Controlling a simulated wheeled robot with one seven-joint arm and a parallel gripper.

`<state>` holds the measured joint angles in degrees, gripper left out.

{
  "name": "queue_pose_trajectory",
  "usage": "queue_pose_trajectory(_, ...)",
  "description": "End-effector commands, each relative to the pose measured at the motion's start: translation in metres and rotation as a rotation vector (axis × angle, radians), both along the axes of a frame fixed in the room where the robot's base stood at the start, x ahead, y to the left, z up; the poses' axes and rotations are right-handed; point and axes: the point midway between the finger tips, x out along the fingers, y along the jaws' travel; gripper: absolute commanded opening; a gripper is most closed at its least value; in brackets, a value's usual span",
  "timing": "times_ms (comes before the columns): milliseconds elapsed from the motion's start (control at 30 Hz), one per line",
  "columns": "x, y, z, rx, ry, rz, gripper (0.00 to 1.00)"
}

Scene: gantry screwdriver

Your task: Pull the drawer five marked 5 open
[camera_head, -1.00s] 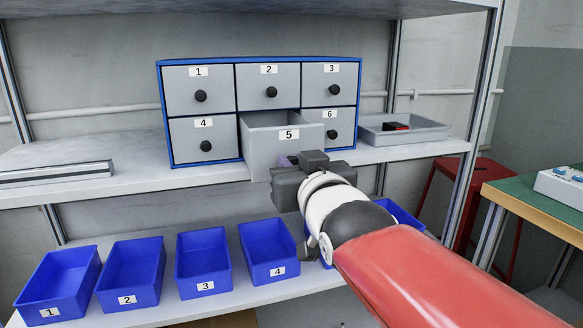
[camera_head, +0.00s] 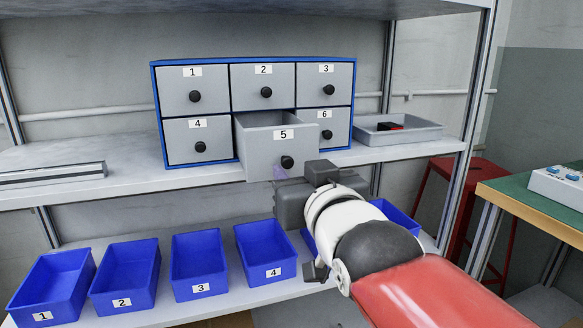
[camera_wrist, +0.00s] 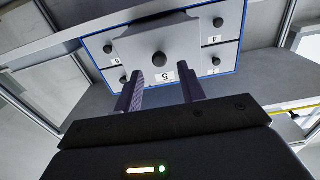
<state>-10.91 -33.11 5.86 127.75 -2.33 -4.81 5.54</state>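Drawer 5 (camera_head: 262,148) is the grey lower-middle drawer of the blue-framed cabinet (camera_head: 154,100), and it stands pulled out toward me. Its black round knob (camera_head: 288,162) is now uncovered. My gripper (camera_head: 296,178) is just in front of and below the drawer's front in the head view. In the wrist view, my gripper (camera_wrist: 161,92) has its two purple-grey fingers spread apart with nothing between them. Drawer 5 (camera_wrist: 150,45) and its knob (camera_wrist: 159,59) lie beyond the fingertips, apart from them.
The other drawers, such as drawer 4 (camera_head: 198,141) and drawer 6 (camera_head: 336,125), are shut. A grey tray (camera_head: 425,132) with a dark-red object stands right of the cabinet. Several blue bins (camera_head: 125,278) line the shelf below. A green-topped table (camera_head: 520,199) is at right.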

Motion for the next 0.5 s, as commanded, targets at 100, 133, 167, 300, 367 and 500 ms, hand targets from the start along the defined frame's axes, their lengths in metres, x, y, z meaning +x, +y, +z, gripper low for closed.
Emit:
queue_pose_trajectory(100, -0.019, -0.005, 0.0, 0.0, -0.003, 0.002, 0.4)
queue_pose_trajectory(133, -0.022, -0.006, 0.0, 0.0, -0.002, 0.001, 0.4)
queue_pose_trajectory(167, -0.025, -0.007, 0.0, 0.0, -0.003, 0.001, 0.4)
queue_pose_trajectory(300, -0.033, -0.009, 0.0, -0.001, -0.001, 0.001, 0.4)
queue_pose_trajectory(367, -0.034, -0.01, 0.0, -0.001, 0.0, 0.0, 0.4)
queue_pose_trajectory(500, -0.034, -0.01, 0.0, 0.0, 0.001, 0.0, 0.4)
